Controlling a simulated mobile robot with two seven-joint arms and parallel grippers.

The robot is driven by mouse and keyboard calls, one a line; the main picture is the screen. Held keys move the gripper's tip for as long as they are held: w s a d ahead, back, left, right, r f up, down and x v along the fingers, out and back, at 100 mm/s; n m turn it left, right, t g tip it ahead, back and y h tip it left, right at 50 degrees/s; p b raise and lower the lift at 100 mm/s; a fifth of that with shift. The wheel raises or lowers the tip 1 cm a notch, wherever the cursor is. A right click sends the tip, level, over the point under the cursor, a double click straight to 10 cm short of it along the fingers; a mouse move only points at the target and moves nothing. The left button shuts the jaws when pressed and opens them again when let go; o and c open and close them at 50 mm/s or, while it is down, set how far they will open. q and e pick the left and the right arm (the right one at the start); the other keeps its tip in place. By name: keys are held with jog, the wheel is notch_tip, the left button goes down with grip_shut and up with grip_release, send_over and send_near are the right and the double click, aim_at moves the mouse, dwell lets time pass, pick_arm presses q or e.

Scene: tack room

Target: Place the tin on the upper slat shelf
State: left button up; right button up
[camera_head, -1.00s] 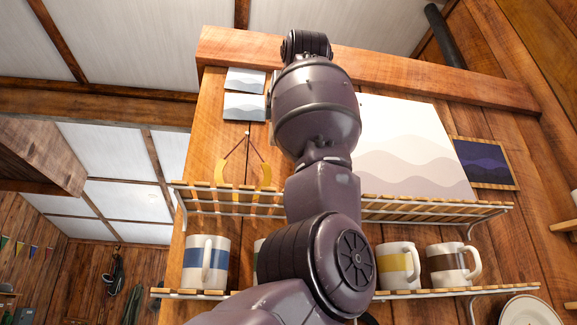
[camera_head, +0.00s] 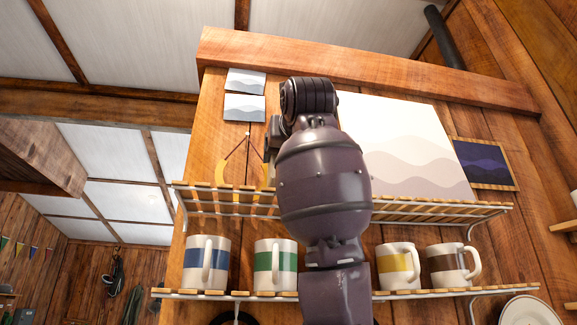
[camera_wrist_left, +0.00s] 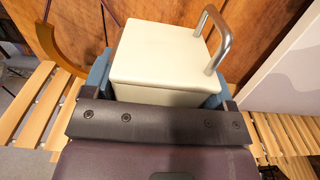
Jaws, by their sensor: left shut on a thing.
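The tin (camera_wrist_left: 160,60) is a cream box with a metal loop handle (camera_wrist_left: 222,38) on it, seen in the left wrist view. My left gripper (camera_wrist_left: 158,88) is shut on it, with blue finger pads on both sides. The upper slat shelf (camera_head: 430,209) runs across the wooden wall in the head view. Its slats also show on both sides of the tin in the left wrist view (camera_wrist_left: 28,100). I cannot tell whether the tin touches the slats. In the head view my left arm hides the tin and most of the gripper. My right gripper is not in view.
Several mugs, blue-banded (camera_head: 196,263), green-banded (camera_head: 266,264), yellow-banded (camera_head: 394,264) and brown-banded (camera_head: 446,264), stand on the lower shelf (camera_head: 440,291). A yellow curved item (camera_head: 221,172) hangs at the upper shelf's left part. A large pale picture (camera_head: 410,140) is behind the right part.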

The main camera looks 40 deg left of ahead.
pick_arm(q)
jog(key=shift+w+a+f, duration=0.1)
jog(key=shift+f, duration=1.25)
jog(key=shift+f, duration=0.1)
jog(key=o, duration=1)
jog(key=shift+f, duration=0.1)
jog(key=o, duration=0.4)
jog(key=shift+c, duration=0.2)
